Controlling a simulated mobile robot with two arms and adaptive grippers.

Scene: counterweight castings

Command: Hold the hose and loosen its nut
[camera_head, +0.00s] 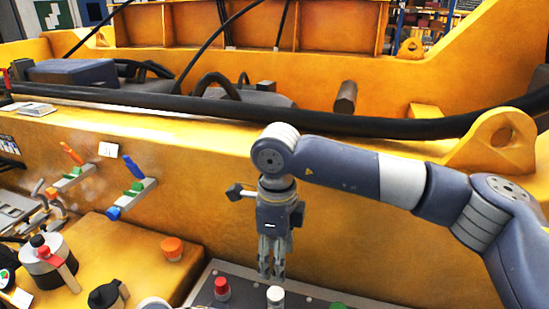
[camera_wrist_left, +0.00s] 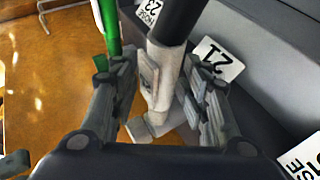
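In the left wrist view a black hose (camera_wrist_left: 172,22) ends in a pale grey metal fitting with a nut (camera_wrist_left: 158,88). My left gripper (camera_wrist_left: 160,85) has its fingers apart on either side of this fitting. A gap shows between the left finger and the fitting; contact on the right side is unclear. My left gripper is not seen in the head view. My right gripper (camera_head: 272,276) hangs fingers down in front of the yellow casting wall, above a grey panel. Its fingers look close together, and nothing is visible between them. The task hose cannot be picked out in the head view.
In the head view, a grey panel (camera_head: 245,281) carries red and white knobs. A thick black cable (camera_head: 350,125) crosses the yellow casting (camera_head: 370,250). Levers stand at left.

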